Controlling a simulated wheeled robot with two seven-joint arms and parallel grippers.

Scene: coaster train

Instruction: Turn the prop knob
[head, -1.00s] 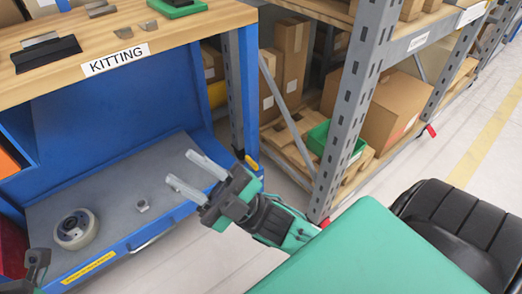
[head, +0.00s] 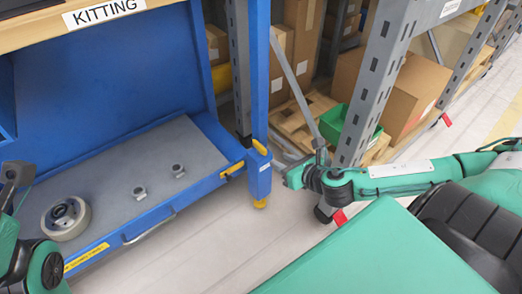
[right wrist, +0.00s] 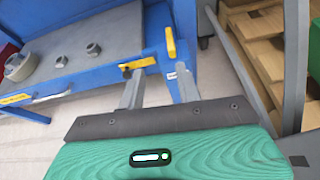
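The blue KITTING bench (head: 130,75) has several yellow parts at its right front corner. A yellow lever-like piece (head: 260,147) sits on the corner post, and it shows upright in the right wrist view (right wrist: 170,42). A yellow piece with a dark end (head: 232,170) sits at the end of the lower shelf, also in the right wrist view (right wrist: 140,64). I cannot tell which is the prop knob. My right gripper (head: 301,158) is just right of the corner post. Its fingers (right wrist: 158,78) are apart and empty, pointing toward these parts. My left gripper (head: 15,172) shows only partly at the left edge.
The grey lower shelf (head: 105,165) holds a wheel (head: 65,217) and two small metal nuts (head: 139,193). A grey rack post (head: 372,85) stands close behind my right arm. A green bin (head: 335,124) and cardboard boxes are on the rack. The floor in front is clear.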

